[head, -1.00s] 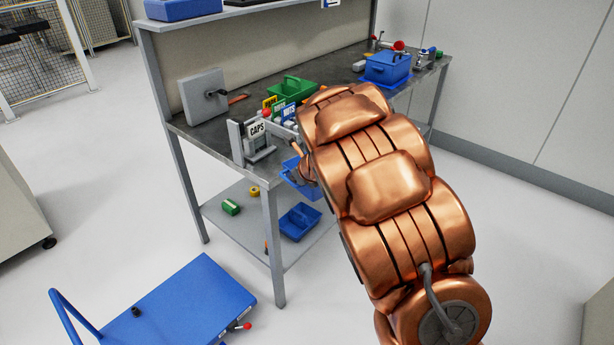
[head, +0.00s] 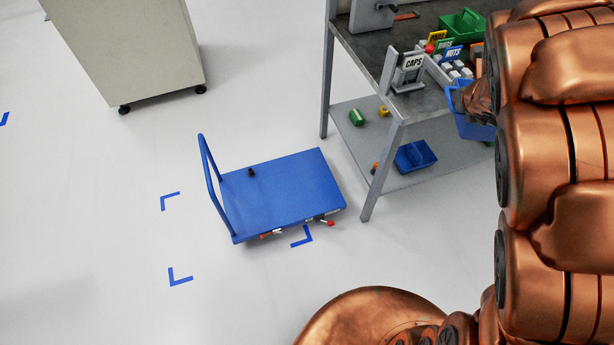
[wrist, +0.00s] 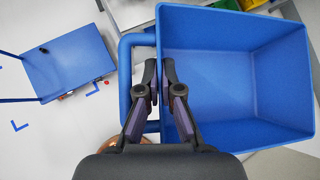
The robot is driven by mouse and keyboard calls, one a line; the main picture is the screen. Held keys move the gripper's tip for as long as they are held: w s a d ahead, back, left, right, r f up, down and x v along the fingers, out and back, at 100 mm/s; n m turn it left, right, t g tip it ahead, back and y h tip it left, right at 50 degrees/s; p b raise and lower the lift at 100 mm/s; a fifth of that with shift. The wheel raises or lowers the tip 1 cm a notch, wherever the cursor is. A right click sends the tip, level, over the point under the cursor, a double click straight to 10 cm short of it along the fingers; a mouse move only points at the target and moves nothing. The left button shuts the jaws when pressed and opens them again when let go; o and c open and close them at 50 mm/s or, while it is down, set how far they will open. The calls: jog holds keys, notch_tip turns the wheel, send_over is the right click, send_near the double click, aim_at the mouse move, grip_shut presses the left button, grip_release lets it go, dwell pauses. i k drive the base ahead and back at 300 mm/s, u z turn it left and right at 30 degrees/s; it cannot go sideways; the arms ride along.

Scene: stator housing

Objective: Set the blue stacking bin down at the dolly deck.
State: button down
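The blue stacking bin (wrist: 235,85) fills the right of the wrist view, open side up and empty inside. My gripper (wrist: 160,85) is shut on its left wall, with one finger on each side of it. In the head view the bin (head: 470,115) hangs beside the workbench's front edge, partly hidden by my arm. The blue dolly deck (head: 285,195) stands on the floor left of the bench, with its push handle on its left. A small black object (head: 251,172) lies on the deck. The dolly also shows in the wrist view (wrist: 70,65), left of the bin.
The workbench (head: 397,107) carries labelled holders (head: 408,70) and a green bin (head: 462,25). Its lower shelf holds another blue bin (head: 415,156). A bench leg (head: 383,165) stands between the held bin and the dolly. A grey cabinet (head: 140,45) stands behind. Floor left of the dolly is clear.

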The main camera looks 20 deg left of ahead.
aim_at(285, 190)
jog(key=z, duration=1.75)
jog(key=i, duration=1.25)
jog(key=u, duration=4.3)
jog(key=i, duration=1)
